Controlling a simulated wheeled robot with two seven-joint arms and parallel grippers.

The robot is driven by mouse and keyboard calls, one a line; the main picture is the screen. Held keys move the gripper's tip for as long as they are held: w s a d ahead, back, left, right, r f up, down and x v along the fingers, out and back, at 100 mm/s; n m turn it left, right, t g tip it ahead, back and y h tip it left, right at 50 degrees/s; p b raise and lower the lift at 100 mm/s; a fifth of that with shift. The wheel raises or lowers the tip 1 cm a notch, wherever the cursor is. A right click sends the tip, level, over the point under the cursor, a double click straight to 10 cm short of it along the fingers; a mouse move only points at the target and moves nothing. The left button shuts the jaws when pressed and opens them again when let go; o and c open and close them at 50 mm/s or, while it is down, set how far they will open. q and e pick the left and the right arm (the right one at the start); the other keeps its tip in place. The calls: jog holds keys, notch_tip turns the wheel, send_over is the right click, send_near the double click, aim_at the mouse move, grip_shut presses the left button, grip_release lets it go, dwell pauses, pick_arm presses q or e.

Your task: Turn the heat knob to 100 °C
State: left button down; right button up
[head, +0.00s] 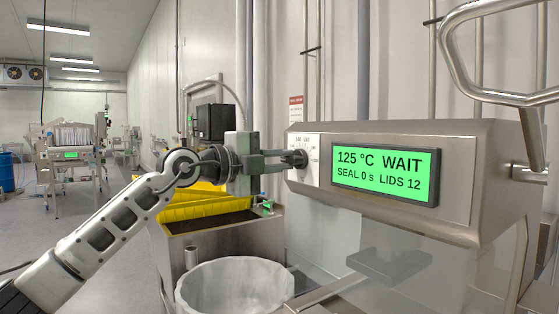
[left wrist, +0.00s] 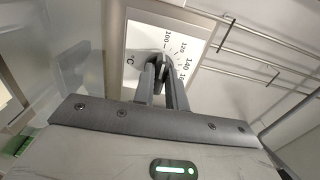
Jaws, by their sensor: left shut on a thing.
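The heat knob (head: 299,158) is a dark knob on a white dial plate (head: 311,141) at the left of the steel machine's front. My left gripper (head: 290,159) reaches it from the left and is shut on it. In the left wrist view the fingers (left wrist: 162,80) close on the knob, which they mostly hide. The dial (left wrist: 190,50) there shows marks 100, 120, 140 and a °C sign. The green display (head: 385,174) reads 125 °C WAIT, SEAL 0 s, LIDS 12. My right gripper is not in view.
A bent steel tube (head: 480,75) juts out above the machine at the right. Steel pipes run up the wall behind. Open floor lies at the left.

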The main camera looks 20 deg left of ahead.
pick_arm(q)
jog(key=c, duration=1.4)
grip_release()
jog(key=shift+c, duration=0.2)
